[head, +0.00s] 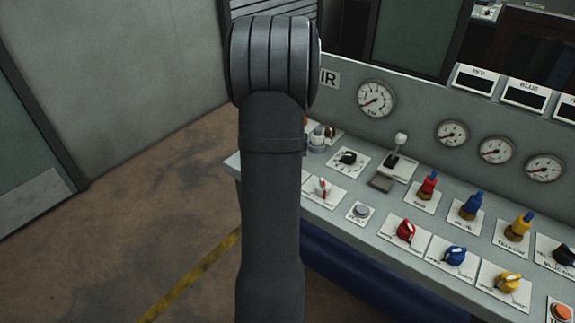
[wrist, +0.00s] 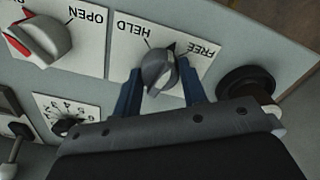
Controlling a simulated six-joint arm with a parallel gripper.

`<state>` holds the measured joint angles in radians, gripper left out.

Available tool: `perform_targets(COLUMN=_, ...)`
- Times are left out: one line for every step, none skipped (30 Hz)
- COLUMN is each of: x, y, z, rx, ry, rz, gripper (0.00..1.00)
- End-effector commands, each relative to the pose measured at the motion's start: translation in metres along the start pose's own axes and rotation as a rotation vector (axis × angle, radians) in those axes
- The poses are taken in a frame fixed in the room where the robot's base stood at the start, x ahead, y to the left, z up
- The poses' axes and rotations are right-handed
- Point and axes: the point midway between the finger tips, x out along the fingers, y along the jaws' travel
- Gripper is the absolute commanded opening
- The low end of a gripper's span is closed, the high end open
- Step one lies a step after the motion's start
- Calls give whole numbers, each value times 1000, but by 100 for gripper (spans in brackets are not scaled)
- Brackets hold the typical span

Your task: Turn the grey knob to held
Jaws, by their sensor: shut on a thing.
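The grey knob (wrist: 157,72) sits on a white plate in the wrist view, where the lettering appears upside down. The word HELD (wrist: 132,30) is at its upper left and FREE (wrist: 204,48) at its upper right. The knob's dark tip points up and slightly right, toward the FREE side. My gripper (wrist: 161,84) is shut on the knob, with one blue finger on each side of it. In the head view my arm hides the knob and the fingers.
In the wrist view, a red-and-grey OPEN knob (wrist: 40,38) is left of the grey knob, a numbered dial (wrist: 68,124) lower left, and a round black fitting (wrist: 246,84) close on the right. In the head view, a lever (head: 396,148) and several coloured knobs extend rightward.

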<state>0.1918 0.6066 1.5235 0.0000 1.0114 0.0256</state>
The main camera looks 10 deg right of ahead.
Motion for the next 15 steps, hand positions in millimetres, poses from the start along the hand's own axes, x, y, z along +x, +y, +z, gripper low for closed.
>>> perform_targets(x=0, y=0, z=0, rx=-44, ry=-1, rz=0, gripper=16)
perform_targets(x=0, y=0, z=0, rx=-72, ry=-1, rz=0, gripper=16)
perform_targets(x=0, y=0, z=0, rx=-111, ry=-1, rz=0, gripper=16)
perform_targets(x=0, y=0, z=0, rx=-139, ry=-1, rz=0, gripper=16)
perform_targets(x=0, y=0, z=0, rx=-167, ry=-1, rz=0, gripper=16)
perform_targets(x=0, y=0, z=0, rx=-206, ry=-1, rz=0, gripper=16)
perform_targets(x=0, y=0, z=0, rx=-234, ry=-1, rz=0, gripper=16)
perform_targets(x=0, y=0, z=0, rx=-262, ry=-1, rz=0, gripper=16)
perform_targets(x=0, y=0, z=0, rx=-301, ry=-1, rz=0, gripper=16)
perform_targets(x=0, y=0, z=0, rx=-329, ry=-1, rz=0, gripper=16)
perform_targets(x=0, y=0, z=0, rx=-357, ry=-1, rz=0, gripper=16)
perform_targets(x=0, y=0, z=0, rx=-396, ry=-1, rz=0, gripper=16)
perform_targets(x=0, y=0, z=0, rx=-424, ry=-1, rz=0, gripper=16)
perform_targets(x=0, y=0, z=0, rx=-452, ry=-1, rz=0, gripper=16)
perform_targets(x=0, y=0, z=0, rx=-491, ry=-1, rz=0, gripper=16)
